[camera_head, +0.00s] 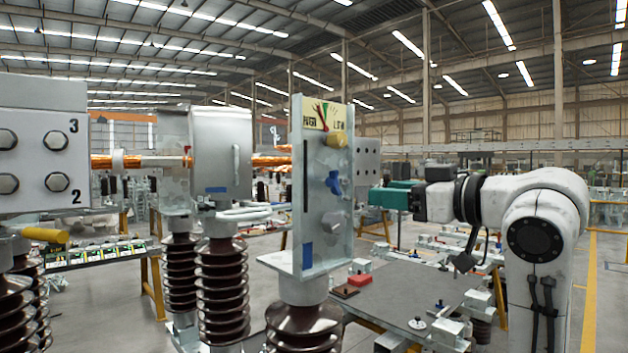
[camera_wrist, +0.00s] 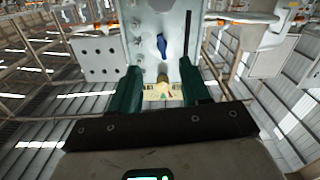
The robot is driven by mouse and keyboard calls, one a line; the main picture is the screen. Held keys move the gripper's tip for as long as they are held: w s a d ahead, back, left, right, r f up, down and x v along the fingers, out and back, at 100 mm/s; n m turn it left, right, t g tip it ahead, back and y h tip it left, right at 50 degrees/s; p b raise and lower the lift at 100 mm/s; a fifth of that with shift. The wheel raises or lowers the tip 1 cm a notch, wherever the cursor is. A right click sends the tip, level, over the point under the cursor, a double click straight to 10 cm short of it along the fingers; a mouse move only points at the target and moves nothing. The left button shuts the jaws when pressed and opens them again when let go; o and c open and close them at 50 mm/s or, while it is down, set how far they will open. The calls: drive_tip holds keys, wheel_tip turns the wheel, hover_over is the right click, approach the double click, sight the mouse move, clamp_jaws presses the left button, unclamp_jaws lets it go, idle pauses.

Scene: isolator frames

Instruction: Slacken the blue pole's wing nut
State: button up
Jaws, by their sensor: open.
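The blue wing nut (camera_head: 333,182) sits on the face of an upright grey metal plate (camera_head: 312,215), which stands on a brown ribbed insulator (camera_head: 305,325). In the wrist view, which looks inverted, the blue wing nut (camera_wrist: 161,45) shows beyond the fingertips. My gripper (camera_head: 385,197) has green fingers and is to the right of the plate, apart from the nut. In the wrist view my gripper (camera_wrist: 162,82) is open, its two fingers spread with nothing held between them.
A yellow knob (camera_head: 337,141) and a printed label (camera_head: 322,115) are above the nut on the plate. Brown insulators with grey metal housings (camera_head: 221,150) stand to the left. A grey table (camera_head: 400,300) with a red block (camera_head: 361,280) lies below my arm.

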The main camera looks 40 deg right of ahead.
sight(339, 182)
drive_tip(key=w+p, duration=0.1)
drive_tip(key=w, duration=0.2)
drive_tip(key=w+r+p, duration=0.1)
drive_tip(key=w, duration=0.3)
drive_tip(key=w+p, duration=0.1)
drive_tip(key=w, duration=0.3)
drive_tip(key=shift+a+r+p, duration=0.15)
drive_tip(key=shift+a+p, duration=0.15)
drive_tip(key=shift+a, duration=0.1)
drive_tip(key=shift+c, duration=0.3)
clamp_jaws()
